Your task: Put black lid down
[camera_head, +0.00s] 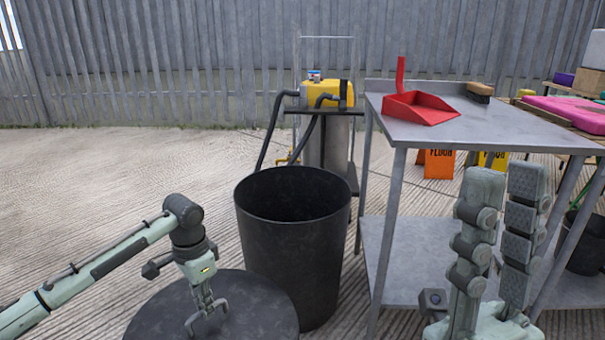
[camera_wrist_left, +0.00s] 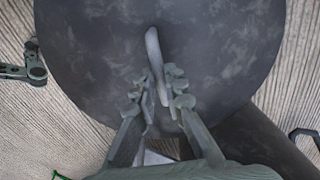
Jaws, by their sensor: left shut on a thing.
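The black lid (camera_head: 265,312) is a dark round disc at the bottom of the head view, in front and to the left of the open black bin (camera_head: 285,235). My left gripper (camera_head: 206,312) is over the lid, shut on its handle. In the left wrist view the lid (camera_wrist_left: 225,50) fills most of the picture, and its curved handle (camera_wrist_left: 153,55) runs between the fingers of my left gripper (camera_wrist_left: 160,85). I cannot tell whether the lid touches the ground. My right gripper (camera_head: 506,185) is at the lower right, fingers up and apart, holding nothing.
A metal table (camera_head: 485,125) with a red dustpan (camera_head: 420,108) and a brush (camera_head: 480,90) stands at the right. A cart with a yellow machine (camera_head: 325,92) and hose is behind the bin. The concrete ground at the left is clear up to the fence.

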